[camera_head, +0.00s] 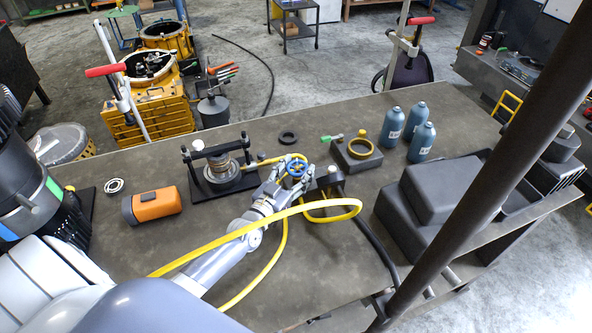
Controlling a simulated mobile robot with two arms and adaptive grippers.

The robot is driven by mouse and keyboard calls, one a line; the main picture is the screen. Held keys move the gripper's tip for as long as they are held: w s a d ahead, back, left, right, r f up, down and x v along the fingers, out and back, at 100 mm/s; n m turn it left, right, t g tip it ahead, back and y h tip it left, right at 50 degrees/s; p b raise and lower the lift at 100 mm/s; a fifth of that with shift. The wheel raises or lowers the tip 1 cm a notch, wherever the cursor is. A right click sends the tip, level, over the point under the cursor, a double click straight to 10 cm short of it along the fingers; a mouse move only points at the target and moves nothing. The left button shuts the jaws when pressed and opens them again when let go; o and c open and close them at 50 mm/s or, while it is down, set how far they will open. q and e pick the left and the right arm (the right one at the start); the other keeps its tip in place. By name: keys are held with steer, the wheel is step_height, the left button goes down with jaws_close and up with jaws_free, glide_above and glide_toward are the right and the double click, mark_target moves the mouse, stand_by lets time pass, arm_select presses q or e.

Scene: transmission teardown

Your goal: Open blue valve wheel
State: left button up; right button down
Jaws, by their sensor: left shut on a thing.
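The blue valve wheel (297,168) is on a small valve with a black block (328,180) at the middle of the workbench. A yellow hose runs near it. My left arm comes in from the lower left, and my left gripper (281,177) is at the wheel, shut on its left side. The fingertips are small in view and partly overlap the wheel. My right gripper is not in view.
A yellow hose (215,240) loops over my arm. A dark post (470,165) crosses the right side.

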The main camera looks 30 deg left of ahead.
arm_select(q)
steer(key=shift+w+r, duration=0.1)
steer(key=shift+r, duration=0.05)
steer(key=o, duration=1.1)
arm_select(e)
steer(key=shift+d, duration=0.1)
arm_select(q)
steer(key=s, duration=1.2)
steer(key=shift+a, duration=0.3)
steer(key=shift+s+d, duration=0.1)
